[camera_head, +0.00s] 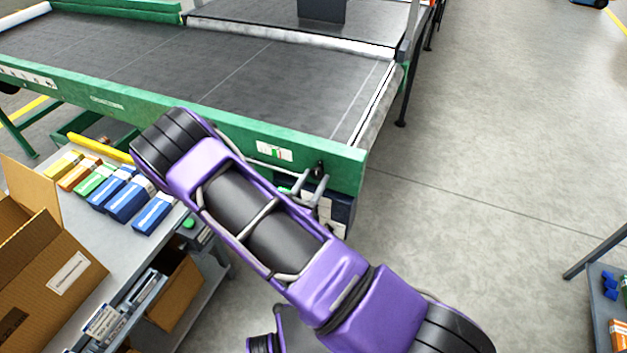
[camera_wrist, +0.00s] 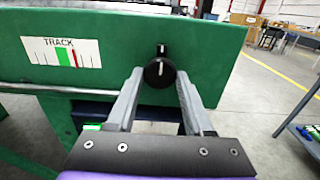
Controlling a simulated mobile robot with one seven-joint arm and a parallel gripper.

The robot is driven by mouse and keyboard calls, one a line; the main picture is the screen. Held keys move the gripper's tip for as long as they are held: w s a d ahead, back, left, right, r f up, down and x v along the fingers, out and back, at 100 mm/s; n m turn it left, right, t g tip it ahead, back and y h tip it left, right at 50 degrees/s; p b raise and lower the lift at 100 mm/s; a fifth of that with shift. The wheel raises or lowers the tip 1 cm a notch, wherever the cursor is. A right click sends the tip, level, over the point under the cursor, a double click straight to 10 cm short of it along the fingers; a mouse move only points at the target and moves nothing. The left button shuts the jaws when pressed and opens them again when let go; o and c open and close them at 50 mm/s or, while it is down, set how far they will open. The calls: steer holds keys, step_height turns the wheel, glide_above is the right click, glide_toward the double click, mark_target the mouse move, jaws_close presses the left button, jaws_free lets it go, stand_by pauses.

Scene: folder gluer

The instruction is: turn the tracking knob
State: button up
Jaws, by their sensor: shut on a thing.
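The black tracking knob (camera_wrist: 160,77) sits on the green side rail of the conveyor, with a white pointer line standing about vertical on its face. In the head view the knob (camera_head: 319,168) is a small dark shape near the rail's right end. My gripper (camera_wrist: 160,84) has one finger on each side of the knob and is shut on it. In the head view my gripper (camera_head: 311,187) shows beyond my purple arm. A white TRACK gauge (camera_wrist: 88,54) left of the knob has a green band and a red line right of it.
The conveyor belt (camera_head: 230,65) lies behind the green rail. A bench (camera_head: 135,235) at left carries several coloured cartons and an open cardboard box (camera_head: 50,260). A grey table (camera_head: 605,290) stands at far right. The floor between is clear.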

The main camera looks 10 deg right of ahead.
jaws_close()
steer(key=shift+n, duration=0.3)
steer(key=shift+n+p, duration=0.6)
steer(key=shift+n, duration=0.6)
steer(key=shift+n+p, duration=0.5)
steer(key=shift+n, duration=1)
steer(key=o, duration=1)
jaws_free()
